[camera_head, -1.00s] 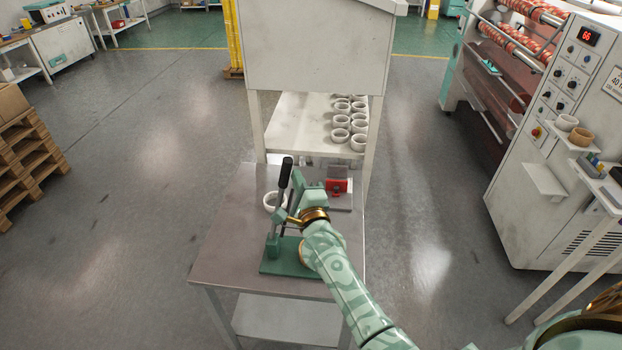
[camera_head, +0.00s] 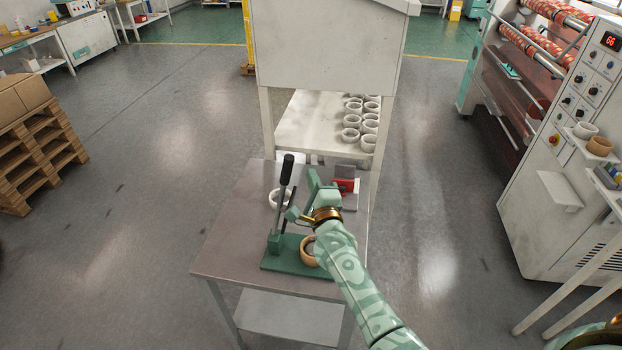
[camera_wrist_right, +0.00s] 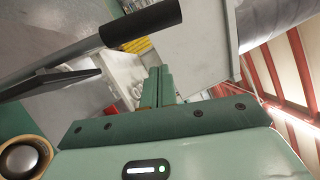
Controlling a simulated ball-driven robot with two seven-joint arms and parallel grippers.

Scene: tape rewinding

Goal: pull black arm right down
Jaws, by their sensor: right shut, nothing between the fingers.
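The black arm is a lever with a black grip (camera_head: 287,169) on a metal rod. It stands almost upright on a green press (camera_head: 273,243) on the metal table. My right gripper (camera_head: 293,214) is just right of the rod, below the black grip. In the right wrist view its fingers (camera_wrist_right: 158,86) are shut and empty, and the black grip (camera_wrist_right: 140,24) crosses the upper left, apart from them. Whether the gripper touches the rod I cannot tell. My left gripper is not in view.
A tan ring (camera_head: 307,252) sits on the press base, partly behind my forearm. A white ring (camera_head: 280,199) and a red-and-grey device (camera_head: 345,183) are on the table (camera_head: 228,235). A shelf (camera_head: 305,122) with several white rings stands behind.

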